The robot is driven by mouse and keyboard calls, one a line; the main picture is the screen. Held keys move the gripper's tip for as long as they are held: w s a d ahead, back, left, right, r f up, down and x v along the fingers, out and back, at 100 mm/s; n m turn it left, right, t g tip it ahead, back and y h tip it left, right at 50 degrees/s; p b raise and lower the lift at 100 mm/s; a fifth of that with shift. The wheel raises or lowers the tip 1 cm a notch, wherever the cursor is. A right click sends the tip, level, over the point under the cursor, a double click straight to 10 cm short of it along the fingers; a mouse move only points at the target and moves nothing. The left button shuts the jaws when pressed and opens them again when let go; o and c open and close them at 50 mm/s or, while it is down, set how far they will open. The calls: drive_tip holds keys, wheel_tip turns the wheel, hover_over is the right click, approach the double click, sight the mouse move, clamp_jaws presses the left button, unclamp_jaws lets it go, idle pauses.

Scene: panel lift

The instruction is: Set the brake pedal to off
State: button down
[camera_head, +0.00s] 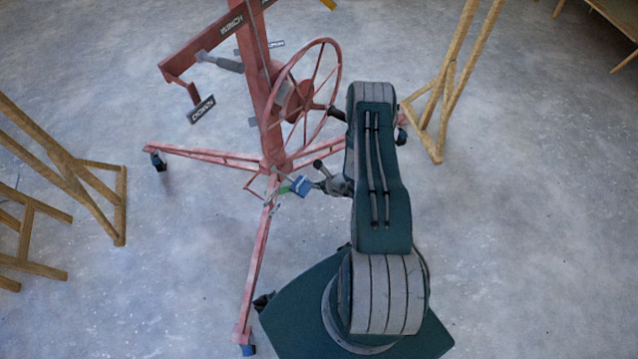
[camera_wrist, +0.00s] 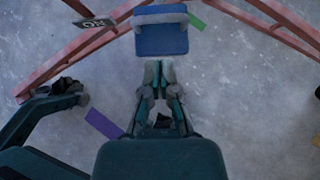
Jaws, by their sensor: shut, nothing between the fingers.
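The brake pedal is a blue plate (camera_head: 302,186) low on the red panel lift (camera_head: 270,140), by the foot of its mast. In the wrist view the blue pedal (camera_wrist: 162,40) is at the top centre, with a grey bar along its far edge. My gripper (camera_wrist: 158,66) is shut and empty, its fingertips just short of the pedal's near edge. I cannot tell whether they touch it. In the head view my gripper (camera_head: 314,187) is just right of the pedal, partly hidden by my arm. A green marker (camera_wrist: 197,21) and a purple marker (camera_wrist: 104,123) flank the pedal's path.
The lift's large red handwheel (camera_head: 305,92) stands above the pedal. Red legs on casters spread across the floor, one running toward the front (camera_head: 257,265). Wooden frames stand at left (camera_head: 75,165) and right (camera_head: 455,85). The concrete floor between is clear.

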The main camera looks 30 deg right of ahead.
sight(306, 189)
drive_tip(key=x, duration=0.5)
drive_tip(key=shift+w+a+f, duration=0.15)
drive_tip(key=shift+a, duration=0.25)
drive_tip(key=shift+w+f, duration=0.35)
drive_tip(key=shift+d, duration=0.1)
drive_tip(key=shift+w+r+g, duration=0.1)
drive_tip(key=shift+r+g, duration=0.2)
drive_tip(key=shift+r, duration=0.2)
